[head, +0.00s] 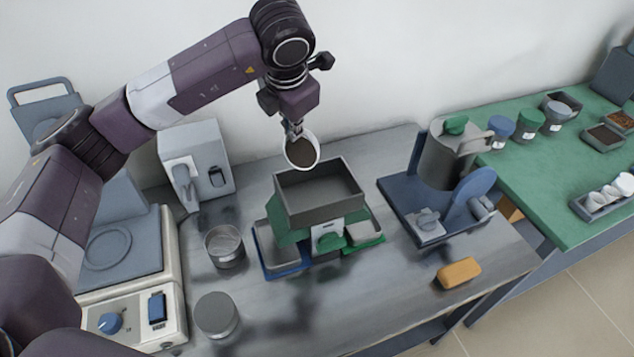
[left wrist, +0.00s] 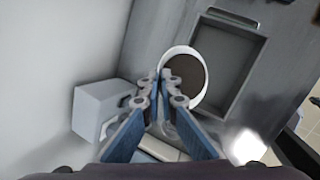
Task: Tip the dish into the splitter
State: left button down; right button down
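A white dish (head: 302,149) with dark brown material in it hangs above the far left part of the splitter. My left gripper (head: 294,131) is shut on the dish's rim. The dish is tilted towards the camera in the head view and its contents are still inside. The splitter (head: 321,207) has a grey open hopper on a green body, with a pan on each side below; its hopper looks empty. In the left wrist view the dish (left wrist: 186,78) sits between my fingertips (left wrist: 165,78), overlapping the edge of the hopper (left wrist: 228,68). My right gripper is not in view.
A sieve-like round container (head: 224,246) and a grey lidded tin (head: 216,314) stand left of the splitter. A blue-based machine (head: 440,190) stands to the right, with a yellow block (head: 459,273) in front. A green table (head: 560,185) holds jars and trays.

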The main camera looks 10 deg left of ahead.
pick_arm(q)
jog(key=shift+s+d+r+y+b, duration=0.1)
jog(key=shift+s+d+y+b, duration=0.05)
jog(key=shift+d+y+b, duration=0.2)
jog(key=shift+d+r+t, duration=0.15)
jog(key=shift+r+t, duration=0.05)
jog(key=shift+t, duration=0.1)
jog(key=shift+s+d+y+b, duration=0.15)
jog(key=shift+d+y+b, duration=0.05)
jog(key=shift+y+b, duration=0.45)
jog(key=shift+s+d+r+m+t+b, duration=0.15)
jog(key=shift+d+m+t+b, duration=0.2)
jog(key=shift+b, duration=0.2)
jog(key=shift+r, duration=0.1)
jog(key=shift+y, duration=0.3)
jog(key=shift+s+d+r+t+y+p, duration=0.15)
jog(key=shift+d+r+t+y+p, duration=0.1)
jog(key=shift+d+t+y+p, duration=0.2)
jog(key=shift+s, duration=0.1)
